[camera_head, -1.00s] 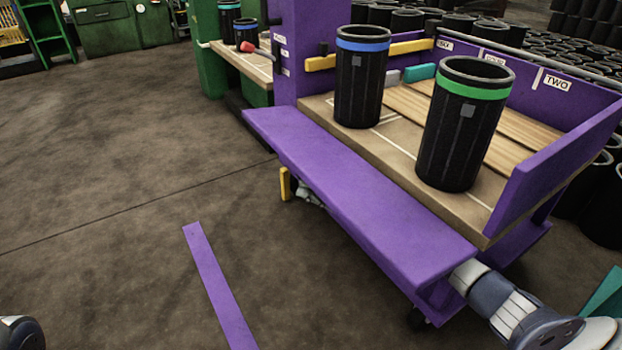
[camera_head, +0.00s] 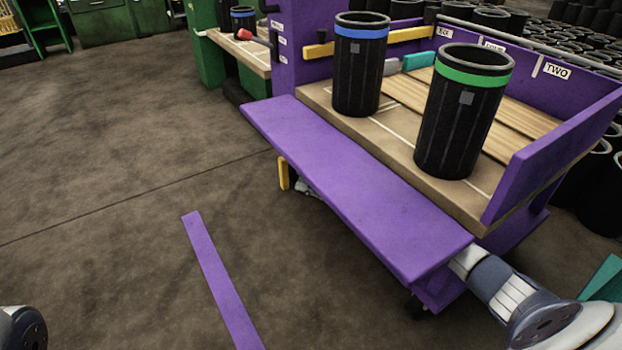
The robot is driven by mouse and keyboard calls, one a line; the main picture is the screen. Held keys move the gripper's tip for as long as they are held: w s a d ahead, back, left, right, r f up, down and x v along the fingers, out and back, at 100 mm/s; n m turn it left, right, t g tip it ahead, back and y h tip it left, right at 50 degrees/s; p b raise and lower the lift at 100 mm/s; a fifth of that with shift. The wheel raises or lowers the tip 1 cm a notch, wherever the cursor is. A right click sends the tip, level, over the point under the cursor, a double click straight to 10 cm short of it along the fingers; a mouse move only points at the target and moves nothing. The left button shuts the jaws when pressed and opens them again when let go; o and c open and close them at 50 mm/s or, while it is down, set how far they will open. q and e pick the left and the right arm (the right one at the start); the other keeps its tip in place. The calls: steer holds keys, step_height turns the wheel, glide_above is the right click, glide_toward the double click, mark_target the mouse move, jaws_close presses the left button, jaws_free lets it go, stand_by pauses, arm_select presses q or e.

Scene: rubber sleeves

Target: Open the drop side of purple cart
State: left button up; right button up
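The purple cart (camera_head: 510,240) stands at the right. Its purple drop side (camera_head: 360,190) sticks out from the near edge of the wooden bed, with its broad face turned upward. My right gripper (camera_head: 467,262) is at the near right end of the drop side, close to its underside. Its fingertips are hidden by the panel, so I cannot tell whether it is open or shut, or touching. My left gripper is out of view; only part of my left arm shows at the lower left corner.
Two black sleeves, one with a blue band (camera_head: 359,75) and one with a green band (camera_head: 461,125), stand upright on the bed. A purple floor strip (camera_head: 222,280) lies in front. The floor at left is clear. A green cart (camera_head: 208,65) stands behind.

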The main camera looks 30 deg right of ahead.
steer(key=shift+d, duration=0.1)
steer(key=v, duration=0.7)
steer(key=shift+f, duration=0.3)
steer(key=shift+d, duration=0.1)
steer(key=s+d+f+n+g+y, duration=0.1)
steer(key=s+d, duration=0.2)
steer(key=d, duration=0.3)
steer(key=shift+s+g, duration=0.15)
steer(key=shift+g, duration=0.25)
stand_by(1.0)
steer(key=shift+d+f, duration=0.1)
